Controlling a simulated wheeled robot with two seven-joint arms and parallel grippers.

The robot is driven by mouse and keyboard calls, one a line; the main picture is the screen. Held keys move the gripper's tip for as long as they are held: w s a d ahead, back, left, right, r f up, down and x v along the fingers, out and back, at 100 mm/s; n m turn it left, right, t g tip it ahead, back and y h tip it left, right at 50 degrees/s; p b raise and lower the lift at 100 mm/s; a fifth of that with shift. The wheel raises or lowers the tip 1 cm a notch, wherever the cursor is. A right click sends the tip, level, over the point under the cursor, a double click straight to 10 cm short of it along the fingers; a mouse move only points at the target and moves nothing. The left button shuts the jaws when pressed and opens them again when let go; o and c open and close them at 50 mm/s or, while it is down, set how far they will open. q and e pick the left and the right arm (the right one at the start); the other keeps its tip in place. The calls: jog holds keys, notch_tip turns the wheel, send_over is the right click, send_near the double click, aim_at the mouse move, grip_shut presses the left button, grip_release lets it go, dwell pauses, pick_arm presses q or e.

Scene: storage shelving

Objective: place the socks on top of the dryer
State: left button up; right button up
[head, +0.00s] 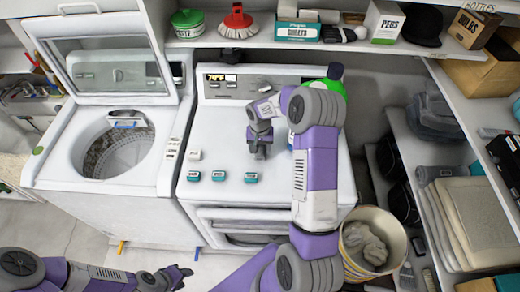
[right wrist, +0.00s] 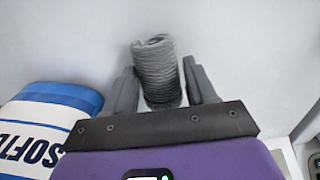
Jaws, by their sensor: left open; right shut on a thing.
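The dryer (head: 225,160) is the white machine in the middle of the head view, with a flat white top. My right gripper (head: 259,146) is over the dryer top, pointing down. In the right wrist view, it is shut on the socks (right wrist: 156,68), a grey ribbed roll held between the two fingers. The white surface shows close behind the roll; I cannot tell if the roll touches it. In the head view the socks are mostly hidden by the gripper. My left gripper (head: 178,275) is open and empty, low in front of the washer.
Several small teal items (head: 219,176) lie along the dryer's front edge. A blue and white bottle (right wrist: 45,120) stands beside my right gripper. The washer (head: 60,150) has its lid up. A bin with cloth (head: 400,235) stands right of the dryer. Shelves line the back and right.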

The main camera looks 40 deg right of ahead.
aim_at(260, 148)
jog(key=shift+w+f, duration=0.1)
jog(key=shift+f, duration=0.75)
jog(key=shift+f, duration=0.1)
jog(key=o, duration=1)
jog(key=shift+o, duration=0.2)
jog(key=shift+r, duration=0.5)
notch_tip(260, 148, up, 11)
jog(key=shift+r, duration=0.15)
